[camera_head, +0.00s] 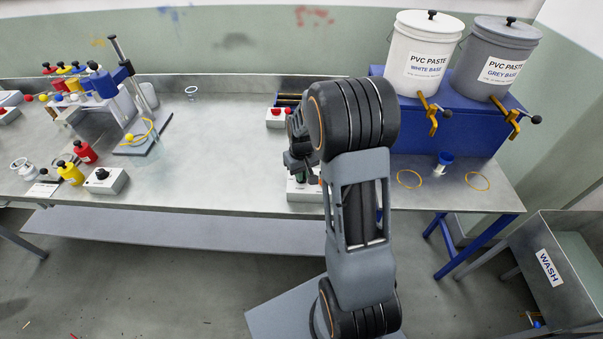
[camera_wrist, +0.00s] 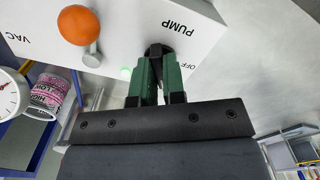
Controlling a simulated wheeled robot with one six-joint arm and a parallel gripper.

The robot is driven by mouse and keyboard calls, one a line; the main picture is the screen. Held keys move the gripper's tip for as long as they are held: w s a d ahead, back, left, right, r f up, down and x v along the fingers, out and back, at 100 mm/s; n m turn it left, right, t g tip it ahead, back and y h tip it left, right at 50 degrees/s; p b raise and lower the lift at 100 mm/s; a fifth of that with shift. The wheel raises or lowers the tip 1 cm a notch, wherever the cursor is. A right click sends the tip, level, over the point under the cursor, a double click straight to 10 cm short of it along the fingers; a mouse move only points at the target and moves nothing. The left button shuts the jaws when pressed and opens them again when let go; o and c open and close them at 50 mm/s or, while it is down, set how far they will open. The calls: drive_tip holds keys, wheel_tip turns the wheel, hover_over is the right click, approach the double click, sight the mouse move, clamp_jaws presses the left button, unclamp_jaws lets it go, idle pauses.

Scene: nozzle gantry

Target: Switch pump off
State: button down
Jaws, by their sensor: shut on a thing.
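The white control box (camera_wrist: 120,25) fills the top of the wrist view, with the words PUMP, OFF and VAC upside down. The black pump knob (camera_wrist: 157,48) sits beside the PUMP and OFF labels. My gripper (camera_wrist: 158,62) has its green fingers shut on the knob, which they partly cover. Which way the knob points is hard to tell. A small green light (camera_wrist: 126,73) glows near the box's edge. In the head view the box (camera_head: 304,193) stands at the bench's front edge, and my arm hides much of it.
An orange ball lever (camera_wrist: 79,25) stands by the VAC label, close to my fingers. A dial gauge (camera_wrist: 10,97) and a pink-labelled can (camera_wrist: 46,94) are at left. Another box with red knobs (camera_head: 278,118) stands behind. Paste buckets (camera_head: 420,55) stand at right. The bench's middle (camera_head: 220,150) is clear.

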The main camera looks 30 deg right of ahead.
drive_tip(key=n+b, duration=0.1)
drive_tip(key=n, duration=0.5)
drive_tip(key=n+b, duration=0.1)
drive_tip(key=n, duration=0.4)
idle(0.3)
drive_tip(key=shift+n, duration=0.5)
drive_tip(key=c, duration=1.2)
unclamp_jaws()
drive_tip(key=shift+r, duration=0.1)
wheel_tip(320, 180, up, 14)
drive_tip(key=shift+b, duration=0.35)
